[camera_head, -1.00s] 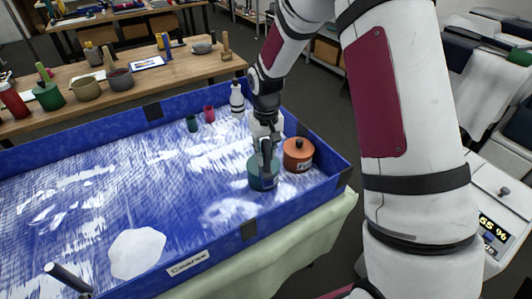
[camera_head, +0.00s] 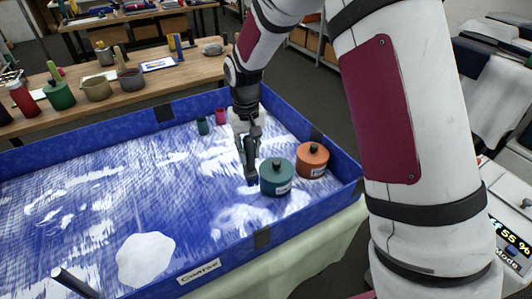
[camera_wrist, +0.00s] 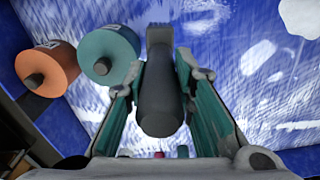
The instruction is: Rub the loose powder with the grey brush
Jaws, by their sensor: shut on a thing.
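My gripper (camera_head: 248,140) is shut on the dark grey brush (camera_wrist: 160,100), whose thick handle lies between the green-padded fingers in the wrist view. In the head view the brush (camera_head: 251,172) points down just left of the teal lidded pot; I cannot tell whether its end touches the tray floor. Loose white powder (camera_head: 238,217) is spread in streaks and patches over the blue tray (camera_head: 320,226). A flat-looking white patch (camera_head: 146,258) lies near the front wall, left of a label reading "Coarse".
The teal pot (camera_head: 275,179) and orange pot (camera_head: 312,160) stand in the tray's right corner, close to my gripper. Small teal (camera_head: 203,126) and red (camera_head: 221,116) cups stand at the back. A dark rod (camera_head: 75,282) rises at front left. The tray's middle is open.

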